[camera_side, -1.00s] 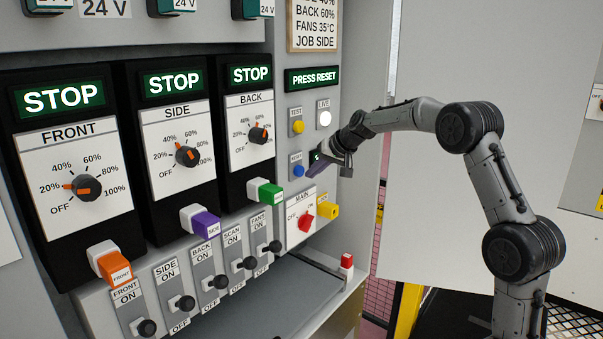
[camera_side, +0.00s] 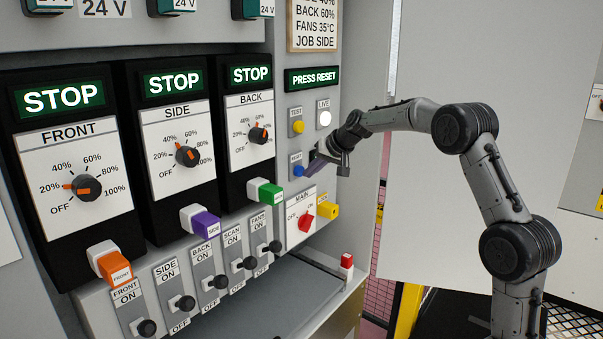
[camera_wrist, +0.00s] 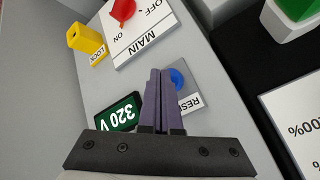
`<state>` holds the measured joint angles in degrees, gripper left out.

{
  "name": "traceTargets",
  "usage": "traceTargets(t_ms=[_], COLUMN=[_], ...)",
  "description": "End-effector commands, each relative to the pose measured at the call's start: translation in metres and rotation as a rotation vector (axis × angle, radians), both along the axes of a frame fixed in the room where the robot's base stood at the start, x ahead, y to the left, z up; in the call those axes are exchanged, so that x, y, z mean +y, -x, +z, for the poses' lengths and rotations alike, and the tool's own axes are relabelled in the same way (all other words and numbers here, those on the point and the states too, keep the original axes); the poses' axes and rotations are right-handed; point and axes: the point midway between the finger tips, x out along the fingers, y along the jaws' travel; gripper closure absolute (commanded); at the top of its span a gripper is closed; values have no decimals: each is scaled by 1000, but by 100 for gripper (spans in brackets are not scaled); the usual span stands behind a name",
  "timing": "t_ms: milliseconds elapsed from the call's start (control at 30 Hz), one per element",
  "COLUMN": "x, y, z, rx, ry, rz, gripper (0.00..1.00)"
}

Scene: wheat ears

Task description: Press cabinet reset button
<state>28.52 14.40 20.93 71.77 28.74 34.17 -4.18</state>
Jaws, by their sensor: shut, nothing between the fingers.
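The blue reset button (camera_side: 298,171) sits on a grey plate on the cabinet panel, below the yellow test button (camera_side: 298,127). In the wrist view the blue button (camera_wrist: 177,79) shows just beside my fingertips, partly hidden by them, with its label below it. My gripper (camera_side: 309,172) is shut and empty, its purple fingers pointing at the panel close to the button's right side. In the wrist view my gripper (camera_wrist: 160,72) has its fingers together; whether they touch the button I cannot tell. The display (camera_side: 312,78) reads PRESS RESET.
The red MAIN knob (camera_side: 306,221) and yellow LOCK part (camera_side: 329,211) stick out below my gripper. A green plug (camera_side: 270,194) projects to the lower left. Free room is to the right of the cabinet.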

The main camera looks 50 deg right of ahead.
Motion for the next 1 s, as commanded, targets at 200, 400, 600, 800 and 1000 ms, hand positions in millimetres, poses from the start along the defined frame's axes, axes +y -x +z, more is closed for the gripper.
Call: traceTargets(t_ms=[200,400,600,800,1000], x=[0,0,0,0,0], y=[-1,-4,-6,-8,-10], z=[0,0,1,0,0], rx=[0,-1,-1,-1,0], ry=[0,-1,-1,-1,0], rz=[0,0,-1,0,0], gripper=[100,100,100,100,100])
